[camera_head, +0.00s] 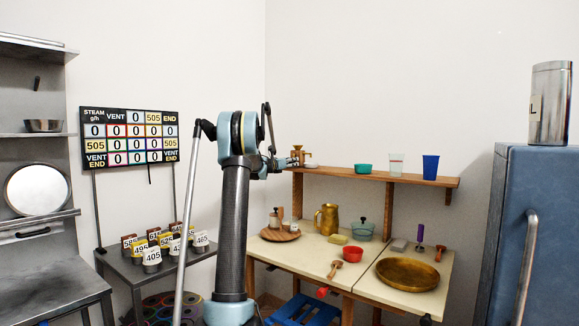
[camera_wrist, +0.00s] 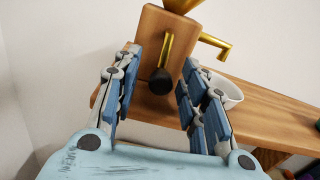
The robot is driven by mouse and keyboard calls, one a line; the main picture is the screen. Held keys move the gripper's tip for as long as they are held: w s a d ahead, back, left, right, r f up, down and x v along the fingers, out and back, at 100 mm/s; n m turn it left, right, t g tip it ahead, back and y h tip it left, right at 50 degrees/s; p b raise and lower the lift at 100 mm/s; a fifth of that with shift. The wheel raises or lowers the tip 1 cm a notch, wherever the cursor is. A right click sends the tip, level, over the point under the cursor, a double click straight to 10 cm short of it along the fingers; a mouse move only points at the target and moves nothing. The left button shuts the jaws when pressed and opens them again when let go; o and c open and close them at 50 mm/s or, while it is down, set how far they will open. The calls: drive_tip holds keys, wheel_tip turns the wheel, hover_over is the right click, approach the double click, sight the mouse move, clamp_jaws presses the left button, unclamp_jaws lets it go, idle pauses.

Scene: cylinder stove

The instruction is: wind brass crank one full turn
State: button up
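A wooden grinder (camera_wrist: 152,32) with a brass hopper on top stands on the wooden shelf; it shows small in the head view (camera_head: 297,153). On its front face a brass crank arm (camera_wrist: 167,50) hangs down, ending in a dark round knob (camera_wrist: 160,82). An L-shaped brass piece (camera_wrist: 216,43) sticks out on its right side. My gripper (camera_wrist: 160,68) is open, its blue fingers on either side of the knob with gaps to both. Whether the knob lies fully between the fingertips in depth, I cannot tell.
A white bowl (camera_wrist: 228,91) sits right of the grinder, close to my right finger. The shelf (camera_head: 420,181) also holds a teal bowl (camera_head: 363,169), a clear cup (camera_head: 396,165) and a blue cup (camera_head: 430,167). A wall stands behind.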

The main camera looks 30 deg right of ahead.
drive_tip(key=shift+w+d, duration=0.15)
drive_tip(key=shift+d, duration=0.05)
clamp_jaws()
idle(0.3)
